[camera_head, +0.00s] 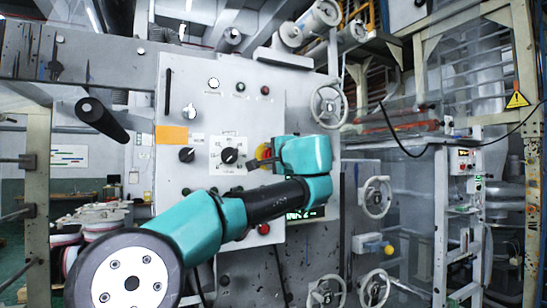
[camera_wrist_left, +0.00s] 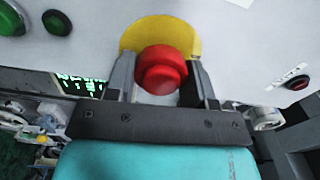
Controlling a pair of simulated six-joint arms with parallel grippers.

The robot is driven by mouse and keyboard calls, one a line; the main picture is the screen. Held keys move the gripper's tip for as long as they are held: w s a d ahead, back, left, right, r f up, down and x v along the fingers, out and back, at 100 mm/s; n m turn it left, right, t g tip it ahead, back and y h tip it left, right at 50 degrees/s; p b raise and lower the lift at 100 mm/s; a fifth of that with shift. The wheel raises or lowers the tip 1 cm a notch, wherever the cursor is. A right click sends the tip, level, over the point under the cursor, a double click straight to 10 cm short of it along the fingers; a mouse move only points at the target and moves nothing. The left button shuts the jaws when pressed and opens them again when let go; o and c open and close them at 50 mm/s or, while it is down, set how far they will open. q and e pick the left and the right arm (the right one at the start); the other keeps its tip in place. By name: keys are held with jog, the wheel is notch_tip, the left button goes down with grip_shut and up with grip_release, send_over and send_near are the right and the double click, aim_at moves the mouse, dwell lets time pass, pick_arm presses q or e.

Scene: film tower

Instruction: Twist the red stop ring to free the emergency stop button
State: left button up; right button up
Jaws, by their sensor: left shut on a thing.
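The red stop ring of the emergency stop button (camera_wrist_left: 163,70) sits on a yellow backing plate (camera_wrist_left: 150,33) on the grey panel in the left wrist view. My left gripper (camera_wrist_left: 158,77) is shut on the red ring, one finger on each side of it. My right gripper is not in view.
The panel (camera_head: 215,100) carries black rotary knobs (camera_head: 230,155), small buttons and an orange label (camera_head: 171,136). A green button (camera_wrist_left: 57,22) and a small red button (camera_wrist_left: 297,82) flank the ring. Handwheels (camera_head: 328,105) stand to the panel's right.

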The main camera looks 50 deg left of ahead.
pick_arm(q)
jog(key=o, duration=0.9)
jog(key=shift+d, duration=0.15)
jog(key=v, duration=1.7)
jog(key=shift+r, duration=0.1)
